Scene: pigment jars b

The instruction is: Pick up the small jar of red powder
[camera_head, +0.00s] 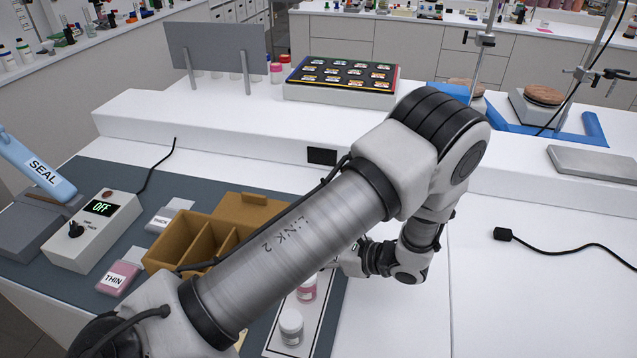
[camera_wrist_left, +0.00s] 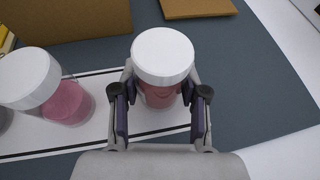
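In the left wrist view a small jar of dull red powder (camera_wrist_left: 160,96) with a white lid (camera_wrist_left: 163,55) stands upright on a white strip. My left gripper (camera_wrist_left: 160,112) has one finger on each side of this jar, with a narrow gap apparent on both sides; it looks open. In the head view my own arm hides the red jar and most of the gripper. A jar of pink powder (camera_wrist_left: 68,103) stands left of it in the wrist view and also shows in the head view (camera_head: 307,290). My right gripper is not in view.
A pale jar (camera_head: 291,328) stands at the near end of the strip. A brown divided box (camera_head: 190,238) is left of the strip, with a pink THIN packet (camera_head: 119,278) and a sealer box (camera_head: 95,232) further left. The white table right of my arm is mostly clear.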

